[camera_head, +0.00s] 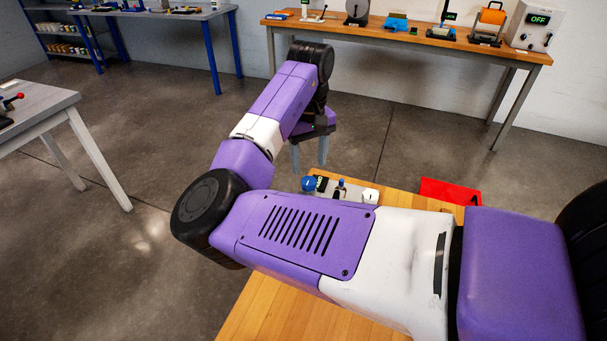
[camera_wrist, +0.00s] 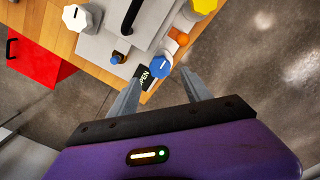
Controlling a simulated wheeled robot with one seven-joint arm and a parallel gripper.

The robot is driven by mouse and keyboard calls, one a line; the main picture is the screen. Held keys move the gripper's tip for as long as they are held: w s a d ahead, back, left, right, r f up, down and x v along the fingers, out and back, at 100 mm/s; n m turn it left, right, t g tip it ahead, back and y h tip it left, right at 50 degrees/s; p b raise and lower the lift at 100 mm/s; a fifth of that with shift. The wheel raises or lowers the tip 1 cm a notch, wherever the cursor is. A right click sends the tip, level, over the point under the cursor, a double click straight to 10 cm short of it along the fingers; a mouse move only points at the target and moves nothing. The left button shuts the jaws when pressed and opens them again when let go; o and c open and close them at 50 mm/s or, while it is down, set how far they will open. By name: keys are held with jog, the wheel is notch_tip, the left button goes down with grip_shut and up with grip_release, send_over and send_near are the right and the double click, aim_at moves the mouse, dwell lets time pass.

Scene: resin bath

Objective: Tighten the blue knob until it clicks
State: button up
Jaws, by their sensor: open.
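The blue knob (camera_wrist: 161,66) has a white mark and sits on a grey device, beside a dark label reading "OPEN", in the wrist view. In the head view the blue knob (camera_head: 308,184) shows at the left end of the device on the wooden table, partly behind my arm. My gripper (camera_wrist: 159,84) is open, its two grey fingers apart, with the knob just beyond and between the fingertips. I cannot tell whether the fingers touch it. In the head view my gripper's fingers (camera_head: 309,150) point down near the table's far edge.
A white knob (camera_wrist: 77,17), a yellow knob (camera_wrist: 204,5), an orange part (camera_wrist: 178,36) and a small blue-capped part (camera_wrist: 118,57) surround the knob. A back bench (camera_head: 400,38) holds several devices, one reading "OFF".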

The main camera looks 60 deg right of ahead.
aim_at(309, 181)
jog(key=shift+f, duration=3)
grip_shut()
